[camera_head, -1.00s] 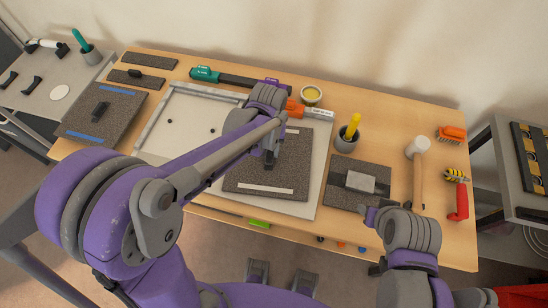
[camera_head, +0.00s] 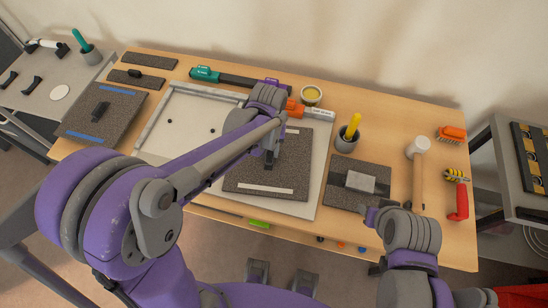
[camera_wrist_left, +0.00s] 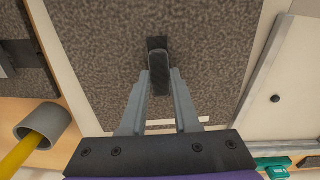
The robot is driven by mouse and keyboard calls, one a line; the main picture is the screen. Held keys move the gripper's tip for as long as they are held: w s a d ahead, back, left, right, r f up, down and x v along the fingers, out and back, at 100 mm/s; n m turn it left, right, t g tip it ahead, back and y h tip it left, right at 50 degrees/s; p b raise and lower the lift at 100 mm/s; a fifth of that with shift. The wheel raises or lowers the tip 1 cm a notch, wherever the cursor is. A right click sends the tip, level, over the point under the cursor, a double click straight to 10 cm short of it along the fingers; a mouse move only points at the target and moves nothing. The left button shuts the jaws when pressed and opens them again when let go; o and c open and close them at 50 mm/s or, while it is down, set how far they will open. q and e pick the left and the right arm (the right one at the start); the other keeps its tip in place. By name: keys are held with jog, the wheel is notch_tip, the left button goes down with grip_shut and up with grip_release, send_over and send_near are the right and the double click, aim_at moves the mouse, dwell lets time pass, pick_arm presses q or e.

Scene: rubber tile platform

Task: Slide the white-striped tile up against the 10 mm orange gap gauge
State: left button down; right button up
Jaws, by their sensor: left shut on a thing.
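The white-striped tile (camera_head: 294,170) is a dark speckled square with white stripes along its near and far edges. It lies flat on the right part of a pale board (camera_head: 318,170). It also fills the middle of the left wrist view (camera_wrist_left: 105,50). My left gripper (camera_head: 269,161) is shut on the dark upright handle (camera_wrist_left: 158,70) at the tile's middle, with one finger on each side. The orange gap gauge (camera_head: 294,107) is beyond the tile's far edge, partly behind my left wrist; its contact with the tile is hidden. My right gripper (camera_head: 370,213) is near the table's front edge, its fingers unclear.
A grey cup (camera_head: 346,139) and another dark tile (camera_head: 343,200) stand to the right, then a mallet (camera_head: 418,150). A blue-striped tile (camera_head: 120,110) is left. The board's left part is mostly bare.

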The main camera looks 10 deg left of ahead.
pick_arm(q)
jog(key=shift+r, duration=0.35)
dwell(0.3)
jog(key=shift+r+p, duration=0.3)
jog(key=shift+p, duration=0.05)
jog(key=shift+r, duration=0.35)
jog(key=shift+r+p, duration=0.3)
jog(key=shift+p, duration=0.05)
